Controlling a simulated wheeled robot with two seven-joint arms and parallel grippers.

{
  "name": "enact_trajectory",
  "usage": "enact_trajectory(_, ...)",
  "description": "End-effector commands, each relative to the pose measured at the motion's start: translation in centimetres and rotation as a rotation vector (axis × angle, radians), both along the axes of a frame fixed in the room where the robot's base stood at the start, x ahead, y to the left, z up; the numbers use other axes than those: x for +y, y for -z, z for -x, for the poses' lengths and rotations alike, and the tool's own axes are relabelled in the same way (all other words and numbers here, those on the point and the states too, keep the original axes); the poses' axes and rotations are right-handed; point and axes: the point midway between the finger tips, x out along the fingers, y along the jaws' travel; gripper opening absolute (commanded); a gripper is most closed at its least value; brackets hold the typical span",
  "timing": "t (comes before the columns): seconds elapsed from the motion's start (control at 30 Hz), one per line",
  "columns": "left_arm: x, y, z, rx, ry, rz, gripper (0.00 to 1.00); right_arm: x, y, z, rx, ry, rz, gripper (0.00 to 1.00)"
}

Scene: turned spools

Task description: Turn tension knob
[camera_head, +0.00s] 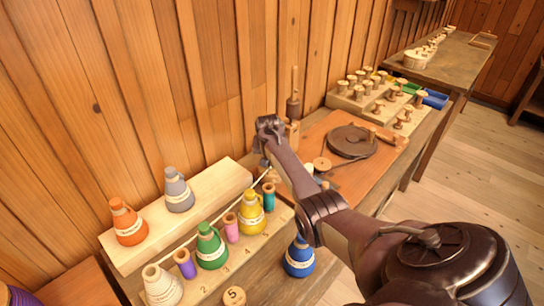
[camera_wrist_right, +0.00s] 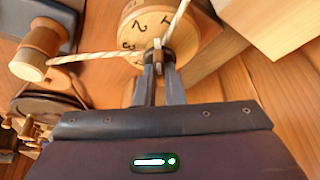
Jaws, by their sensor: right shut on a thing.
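The tension knob (camera_wrist_right: 145,30) is a round wooden dial with dark numerals on its face, seen in the right wrist view. A narrow wooden grip (camera_wrist_right: 158,56) stands out from it. My right gripper (camera_wrist_right: 157,68) is shut on this grip of the knob. A pale cord (camera_wrist_right: 90,57) passes close by the fingertips. In the head view my right gripper (camera_head: 266,150) is at the far end of the wooden rack, and my arm hides most of the knob. My left gripper is not in view.
A stepped wooden rack (camera_head: 120,256) holds coloured cone bottles and small spools, with numbered places. A wooden spool (camera_wrist_right: 40,48) stands left of the knob. A dark round disc (camera_head: 350,141) lies on the reddish board. Several spools and coloured trays (camera_head: 434,99) stand farther back.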

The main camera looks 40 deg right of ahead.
Motion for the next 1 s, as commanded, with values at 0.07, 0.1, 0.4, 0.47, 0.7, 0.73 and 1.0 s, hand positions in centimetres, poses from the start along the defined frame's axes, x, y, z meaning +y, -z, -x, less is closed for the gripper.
enact_trajectory(0.07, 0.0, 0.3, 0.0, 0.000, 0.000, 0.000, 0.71, 0.1, 0.0, -0.1, 0.000, 0.066, 0.000, 0.00)
enact_trajectory(0.1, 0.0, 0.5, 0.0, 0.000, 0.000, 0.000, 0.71, 0.1, 0.1, -0.2, 0.000, 0.099, 0.000, 0.00)
enact_trajectory(0.4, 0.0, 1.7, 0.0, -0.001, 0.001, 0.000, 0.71, 0.1, 0.1, -0.3, -0.002, 0.295, 0.000, 0.00)
enact_trajectory(0.47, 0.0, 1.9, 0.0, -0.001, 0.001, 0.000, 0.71, 0.2, 0.1, -0.3, -0.001, 0.319, 0.001, 0.00)
enact_trajectory(0.7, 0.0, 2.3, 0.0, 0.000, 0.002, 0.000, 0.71, 0.2, 0.0, -0.4, -0.001, 0.382, 0.000, 0.00)
enact_trajectory(0.73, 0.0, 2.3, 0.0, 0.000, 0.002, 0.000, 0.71, 0.2, 0.0, -0.4, -0.002, 0.385, 0.000, 0.00)
enact_trajectory(1.0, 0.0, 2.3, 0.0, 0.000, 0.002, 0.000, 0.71, 0.2, -0.1, -0.4, -0.002, 0.396, 0.000, 0.00)
